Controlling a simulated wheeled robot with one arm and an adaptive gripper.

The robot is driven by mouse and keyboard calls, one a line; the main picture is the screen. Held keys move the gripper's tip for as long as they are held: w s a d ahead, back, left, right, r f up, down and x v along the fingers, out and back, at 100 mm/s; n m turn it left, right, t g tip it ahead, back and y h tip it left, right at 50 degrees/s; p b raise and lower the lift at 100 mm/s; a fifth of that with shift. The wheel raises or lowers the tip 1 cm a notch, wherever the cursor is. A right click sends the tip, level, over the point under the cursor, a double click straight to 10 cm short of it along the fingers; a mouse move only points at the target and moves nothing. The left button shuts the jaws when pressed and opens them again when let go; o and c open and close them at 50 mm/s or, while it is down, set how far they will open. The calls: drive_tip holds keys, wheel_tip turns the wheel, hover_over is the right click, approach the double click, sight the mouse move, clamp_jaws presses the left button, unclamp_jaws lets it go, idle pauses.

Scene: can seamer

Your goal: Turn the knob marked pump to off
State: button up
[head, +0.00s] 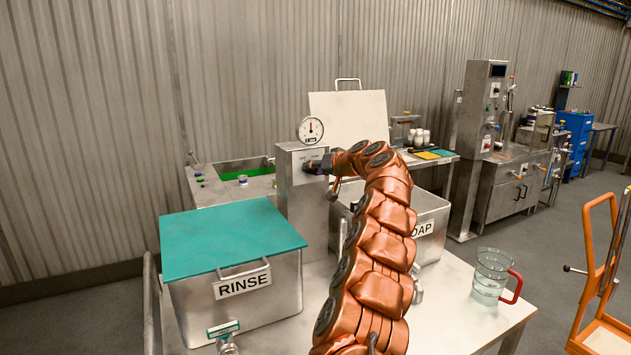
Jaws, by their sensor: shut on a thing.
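A steel control box (300,210) stands between the two bins, with a round dial gauge (310,130) on top. The pump knob is on the box's upper front face, mostly hidden by my gripper (317,166), and its marking is too small to read. My gripper is at that face, shut on the knob. My orange arm reaches up from the bottom of the head view and bends left to the box. The knob's exact setting cannot be made out.
A steel bin marked RINSE (235,300) with a teal lid stands left. A second bin (431,230), its label partly hidden by my arm, stands right with its pale lid (348,118) raised. A clear jug (490,275) with a red handle sits at the table's right.

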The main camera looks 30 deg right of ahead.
drive_tip(key=n+h+b, duration=0.1)
drive_tip(key=b, duration=0.2)
drive_tip(key=n+h+b, duration=0.1)
drive_tip(key=n+b, duration=0.1)
drive_tip(key=b, duration=0.2)
drive_tip(key=shift+f+h, duration=0.3)
drive_tip(key=shift+a+r+n+g+h+b, duration=0.15)
drive_tip(key=shift+n+h+b, duration=0.3)
drive_tip(key=shift+n+b, duration=0.45)
drive_tip(key=shift+r+n+g+h+b, duration=0.15)
drive_tip(key=shift+n+h+b, duration=0.35)
drive_tip(key=shift+b, duration=0.7)
drive_tip(key=o, duration=1.2)
drive_tip(key=shift+c, duration=0.2)
drive_tip(key=shift+r, duration=0.15)
